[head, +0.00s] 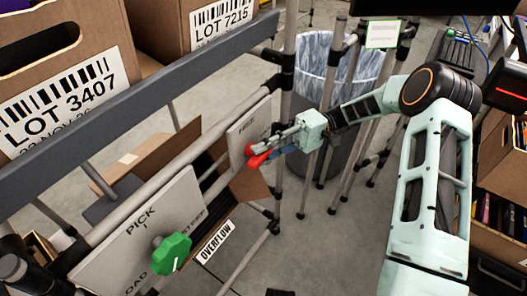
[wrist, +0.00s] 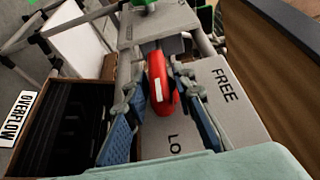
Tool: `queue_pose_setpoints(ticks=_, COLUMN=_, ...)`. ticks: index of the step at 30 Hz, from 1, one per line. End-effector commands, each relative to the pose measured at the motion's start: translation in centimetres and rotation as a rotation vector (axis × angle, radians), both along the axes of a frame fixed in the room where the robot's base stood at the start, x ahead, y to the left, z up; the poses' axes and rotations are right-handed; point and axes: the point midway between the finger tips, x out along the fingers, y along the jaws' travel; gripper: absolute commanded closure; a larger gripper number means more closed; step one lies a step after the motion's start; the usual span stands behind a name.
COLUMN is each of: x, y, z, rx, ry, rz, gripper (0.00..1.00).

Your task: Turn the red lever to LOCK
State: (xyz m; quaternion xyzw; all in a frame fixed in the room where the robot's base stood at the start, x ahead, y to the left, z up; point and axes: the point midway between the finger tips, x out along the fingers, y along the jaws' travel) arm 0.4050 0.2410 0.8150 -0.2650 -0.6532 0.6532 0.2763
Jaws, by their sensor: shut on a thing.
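The red lever (head: 258,160) is on a pale plate (head: 243,128) fixed to the rail frame. In the wrist view the lever (wrist: 160,80) has a white stripe and lies lengthwise up the picture. The word FREE is to its right on the plate (wrist: 208,112). The letters LO show below its lower end, with the rest of that word hidden. My gripper (head: 272,146) is shut on the lever, with one finger on each side. I cannot tell exactly which mark the lever points to.
A green knob (head: 171,253) sits on a PICK plate (head: 140,232) at the lower left. An OVERFLOW label (head: 216,241) is beside it. Lot cartons (head: 62,75) stand behind a dark rail (head: 130,112). A lined bin (head: 335,65) stands behind my gripper.

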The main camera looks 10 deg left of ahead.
Motion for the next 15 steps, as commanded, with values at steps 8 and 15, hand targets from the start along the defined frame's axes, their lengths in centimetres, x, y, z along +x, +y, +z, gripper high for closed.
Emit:
queue_pose_setpoints(ticks=8, x=-0.06, y=0.06, z=0.04, rx=0.001, ry=0.001, rz=0.002, gripper=0.67)
queue_pose_setpoints(ticks=15, x=0.18, y=-0.15, z=0.01, rx=0.001, ry=-0.001, rz=0.000, gripper=0.67)
